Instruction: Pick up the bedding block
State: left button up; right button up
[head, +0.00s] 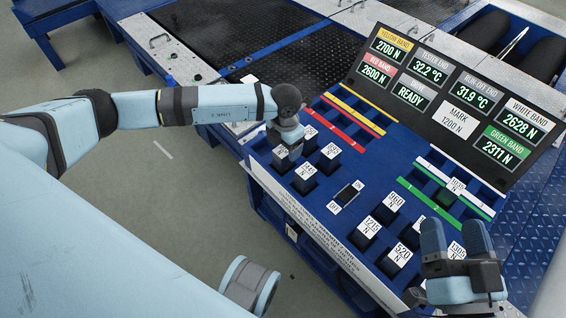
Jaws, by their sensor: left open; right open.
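Several dark blocks with white newton labels stand in the blue console. No label that I can read says bedding, so I cannot tell which is the bedding block. On the left are blocks such as one (304,172) near the console's edge and one (330,151) beside it. On the right are the 1215 N block (369,228), the 960 N block (393,202) and the 520 N block (404,255). My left gripper (287,138) is open, pointing down over the left group and hiding part of it. My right gripper (455,240) is open and empty over the console's lower right, partly hiding a block marked 1305.
A display board (450,105) stands behind the console, reading READY and MARK 1200 N. Yellow and red strips (345,120) and white and green strips (440,200) mark slots. A 1035 N block (455,187) sits among the right strips. An on/off switch (347,194) lies between the groups.

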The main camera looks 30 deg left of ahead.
aim_at(283, 150)
pick_arm(q)
jog(key=f, duration=0.1)
jog(key=f+b, duration=0.1)
jog(key=f, duration=0.1)
jog(key=f+b, duration=0.1)
jog(key=f, duration=0.1)
jog(key=shift+a, duration=0.25)
pick_arm(e)
notch_tip(283, 150, down, 4)
jog(key=shift+w+a+r+g, duration=0.15)
jog(key=shift+r+g, duration=0.1)
jog(key=shift+g, duration=0.55)
pick_arm(q)
jog(key=shift+c, duration=0.4)
jog(key=c, duration=1.1)
